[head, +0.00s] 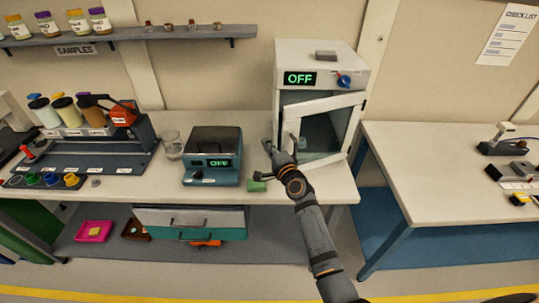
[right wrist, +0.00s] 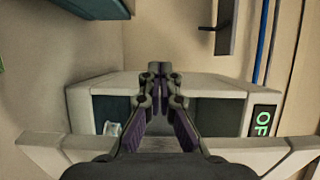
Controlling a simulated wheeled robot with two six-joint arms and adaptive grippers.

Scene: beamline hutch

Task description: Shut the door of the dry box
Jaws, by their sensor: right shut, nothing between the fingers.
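The dry box (head: 290,55) is a white cabinet on the bench, with a green OFF display and a blue knob above its opening. Its door (head: 353,110), a white frame with a window, stands partly open, and the dark interior shows beside and through it. My right gripper (head: 279,146) is in front of the box at the door's left edge; I cannot tell whether it touches. In the right wrist view, the right gripper's fingers (right wrist: 155,78) are together and empty, with the box's pale body (right wrist: 215,85) around them. My left gripper is not in view.
A teal device (head: 211,170) reading OFF and a glass beaker (head: 172,145) stand left of the box. A small green block (head: 257,186) lies near the bench's front edge. A shelf (head: 190,32) hangs above. A second table (head: 430,190) stands right, across a gap.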

